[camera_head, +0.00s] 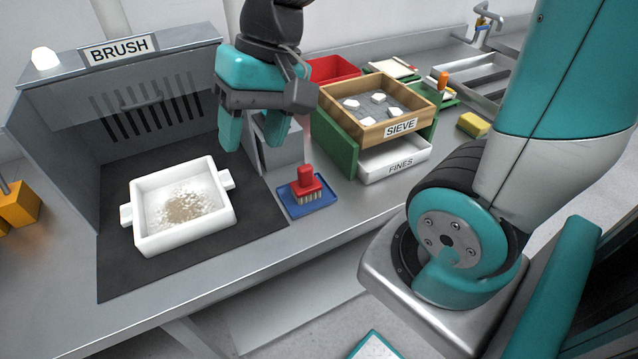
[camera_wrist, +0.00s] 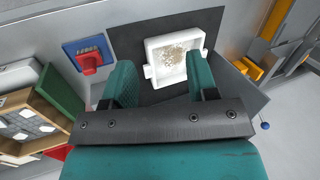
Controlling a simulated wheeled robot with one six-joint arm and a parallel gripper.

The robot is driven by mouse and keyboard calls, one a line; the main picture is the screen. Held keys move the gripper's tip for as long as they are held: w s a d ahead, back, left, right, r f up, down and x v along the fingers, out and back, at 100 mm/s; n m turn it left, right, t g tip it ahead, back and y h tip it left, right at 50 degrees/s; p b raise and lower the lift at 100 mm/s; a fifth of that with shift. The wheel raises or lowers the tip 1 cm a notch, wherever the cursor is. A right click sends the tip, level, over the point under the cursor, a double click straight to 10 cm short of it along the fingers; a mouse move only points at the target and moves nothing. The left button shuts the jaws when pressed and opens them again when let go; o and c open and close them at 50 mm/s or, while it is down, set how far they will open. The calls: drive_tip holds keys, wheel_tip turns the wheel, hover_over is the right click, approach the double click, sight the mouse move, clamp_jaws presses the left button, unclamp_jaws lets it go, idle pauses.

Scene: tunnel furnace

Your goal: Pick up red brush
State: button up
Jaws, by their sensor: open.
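The red brush (camera_head: 306,182) stands on a small blue tray (camera_head: 322,205), handle up and pale bristles down. It is right of the dark mat in the head view. In the wrist view the brush (camera_wrist: 91,62) lies on its blue tray (camera_wrist: 72,48) at the upper left, outside the jaws. My gripper (camera_head: 252,138) is open and empty, held above the bench, up and to the left of the brush. The fingers (camera_wrist: 158,90) point down toward the white tray's side and do not touch the brush.
A white tray (camera_head: 146,242) with brownish powder sits on a dark mat (camera_head: 118,280) before the grey hood labelled BRUSH (camera_head: 50,110). A yellow sponge (camera_head: 473,124) lies farther right.

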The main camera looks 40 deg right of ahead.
drive_tip(key=w+d+f+m+b, duration=0.1)
drive_tip(key=w+d+f+m, duration=0.4)
drive_tip(key=d+m, duration=0.5)
drive_tip(key=m+b, duration=0.1)
drive_tip(key=m, duration=0.8)
approach(306, 166)
drive_tip(key=shift+m+t, duration=0.3)
drive_tip(key=shift+t, duration=0.1)
drive_tip(key=x, duration=0.6)
drive_tip(key=shift+s+f, duration=0.1)
drive_tip(key=shift+f, duration=0.2)
drive_tip(key=shift+s+x, duration=0.15)
drive_tip(key=shift+x, duration=1.35)
drive_tip(key=shift+s+x, duration=0.15)
drive_tip(key=shift+x, duration=1.3)
drive_tip(key=shift+a, duration=0.15)
clamp_jaws()
drive_tip(key=shift+r, duration=0.1)
wheel_tip(306, 166, up, 20)
drive_tip(key=p, duration=0.1)
